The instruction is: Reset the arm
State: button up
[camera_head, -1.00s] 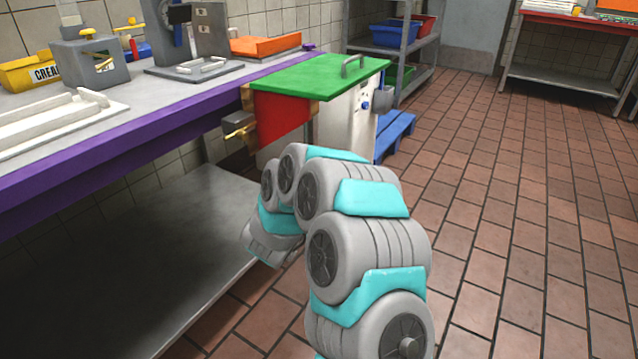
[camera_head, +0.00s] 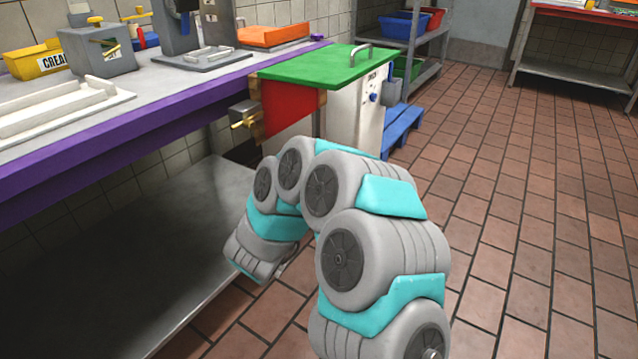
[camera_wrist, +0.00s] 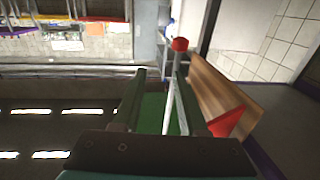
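My arm, grey with turquoise bands, is folded in front of the counter in the head view. Its end points down and left beside the lower shelf, and my gripper's fingertips cannot be made out there. In the wrist view my gripper (camera_wrist: 160,92) shows two dark fingers standing apart with nothing clearly held between them. Green and red surfaces show beyond and beside the fingers, along with a brown wooden-looking panel (camera_wrist: 222,88). A red-tipped post (camera_wrist: 180,45) also shows there.
The purple-edged counter (camera_head: 160,116) bears a yellow bin (camera_head: 35,60), grey devices and a white tray (camera_head: 60,110). A green-lidded machine (camera_head: 330,66) stands at its end, near my arm. A lower shelf (camera_head: 110,265) lies left. Tiled floor (camera_head: 540,200) is open at right.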

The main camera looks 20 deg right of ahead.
jog(key=shift+s+a, duration=0.15)
jog(key=w+a+r+n+y, duration=0.2)
jog(key=a+r+n+y, duration=0.1)
jog(key=a+y, duration=0.8)
jog(key=s+a+n+g+y, duration=0.3)
jog(key=s+a, duration=0.1)
jog(key=s, duration=0.4)
jog(key=s+a+n+g+y, duration=0.2)
jog(key=s+a+g, duration=0.1)
jog(key=s, duration=0.4)
jog(key=s+d+g+h, duration=0.1)
jog(key=s+d+g, duration=0.2)
jog(key=s, duration=0.7)
jog(key=s+d+g+h, duration=0.1)
jog(key=s+d+g, duration=0.2)
jog(key=s+d, duration=0.3)
jog(key=s+d+f+g+h, duration=0.1)
jog(key=s+d, duration=0.4)
jog(key=s, duration=1.1)
jog(key=shift+g+h, duration=0.5)
jog(key=shift+g, duration=0.6)
